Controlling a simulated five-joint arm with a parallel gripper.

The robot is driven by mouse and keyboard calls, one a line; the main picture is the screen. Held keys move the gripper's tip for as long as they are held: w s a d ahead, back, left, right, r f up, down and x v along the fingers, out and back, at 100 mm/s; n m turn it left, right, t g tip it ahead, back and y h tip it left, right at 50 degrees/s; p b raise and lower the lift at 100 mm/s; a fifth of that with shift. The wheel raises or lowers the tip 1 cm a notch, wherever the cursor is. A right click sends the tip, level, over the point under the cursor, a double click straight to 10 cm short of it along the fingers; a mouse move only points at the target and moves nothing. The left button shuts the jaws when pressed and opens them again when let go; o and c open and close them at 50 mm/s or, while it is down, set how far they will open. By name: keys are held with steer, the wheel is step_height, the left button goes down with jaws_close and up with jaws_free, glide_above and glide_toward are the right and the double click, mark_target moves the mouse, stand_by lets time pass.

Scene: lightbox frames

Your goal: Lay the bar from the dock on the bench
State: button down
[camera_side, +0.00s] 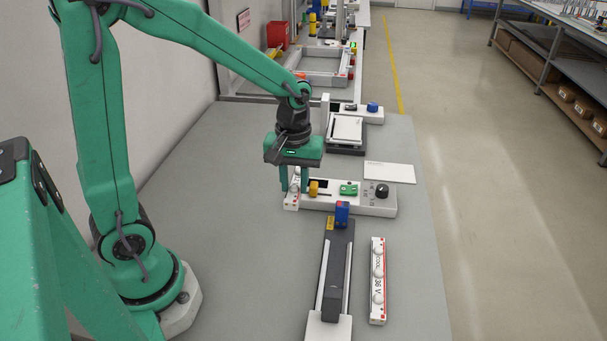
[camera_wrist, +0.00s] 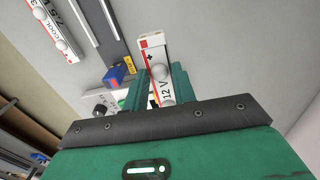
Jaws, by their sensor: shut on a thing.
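My gripper (camera_side: 293,184) points down over the bench (camera_side: 225,220), its green fingers shut on a white bar (camera_side: 291,201) with a red stripe. In the wrist view the held bar (camera_wrist: 151,50) is marked "12 V" and sticks out from between the fingers (camera_wrist: 159,88). The bar is at the left end of a white unit (camera_side: 340,205) with an orange part, a green piece and a black knob. I cannot tell whether the bar touches the unit or the bench, nor which fixture is the dock.
A dark rail fixture (camera_side: 337,265) with a blue block (camera_side: 342,214) stands in front of the unit. A second white bar (camera_side: 377,281) lies to its right. A white plate (camera_side: 390,173) and a scale-like device (camera_side: 346,133) are behind. The bench left of the rail is clear.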

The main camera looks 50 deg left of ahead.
steer(key=m, duration=0.2)
steer(key=s+m, duration=0.1)
steer(key=m, duration=0.1)
steer(key=shift+a+f, duration=0.15)
steer(key=s+f+m, duration=0.1)
steer(key=s+m, duration=0.3)
steer(key=m, duration=1.2)
steer(key=s+a+f+m, duration=0.1)
steer(key=s+m, duration=0.3)
steer(key=m, duration=1.1)
steer(key=shift+f+m, duration=0.2)
steer(key=shift+m, duration=0.2)
steer(key=shift+f, duration=2.25)
